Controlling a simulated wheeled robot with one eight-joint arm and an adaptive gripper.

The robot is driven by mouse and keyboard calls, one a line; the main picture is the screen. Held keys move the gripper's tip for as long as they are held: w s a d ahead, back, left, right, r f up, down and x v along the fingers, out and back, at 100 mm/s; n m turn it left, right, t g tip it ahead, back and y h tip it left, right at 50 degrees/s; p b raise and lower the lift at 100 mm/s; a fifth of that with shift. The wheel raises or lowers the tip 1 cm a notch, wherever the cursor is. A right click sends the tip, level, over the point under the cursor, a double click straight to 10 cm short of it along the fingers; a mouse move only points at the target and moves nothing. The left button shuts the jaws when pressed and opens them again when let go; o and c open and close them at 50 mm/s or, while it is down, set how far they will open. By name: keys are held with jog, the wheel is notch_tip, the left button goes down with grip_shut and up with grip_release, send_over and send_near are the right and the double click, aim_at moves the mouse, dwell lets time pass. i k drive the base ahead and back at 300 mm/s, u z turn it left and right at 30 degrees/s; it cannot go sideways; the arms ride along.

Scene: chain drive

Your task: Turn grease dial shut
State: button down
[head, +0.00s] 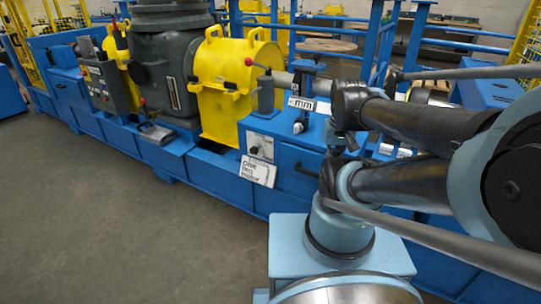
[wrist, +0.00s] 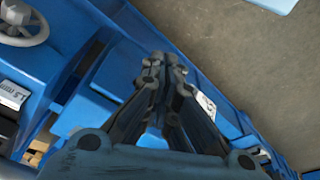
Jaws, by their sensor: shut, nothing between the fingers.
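In the head view a small dark dial (head: 255,150) sits on a pale panel on the front of the blue machine frame. It may be the grease dial, but I cannot read a marking that says so. My gripper (wrist: 164,64) shows in the wrist view with its dark fingers together and nothing between them. It is above the blue machine frame (wrist: 118,70). The dial cannot be made out in the wrist view. In the head view my arm covers the right part of the machine, and the gripper's fingertips cannot be told apart there.
A white sign (head: 258,171) hangs below the panel, and an "mm" plate (head: 301,104) stands above it. Yellow guards (head: 238,80) are to the left. A grey handwheel (wrist: 22,22) is at the wrist view's upper left. Grey floor (head: 130,235) in front is clear.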

aim_at(255, 150)
jog(key=u, duration=0.65)
jog(key=k, duration=1.6)
jog(key=z, duration=0.45)
jog(key=i, duration=1)
jog(key=u, duration=0.05)
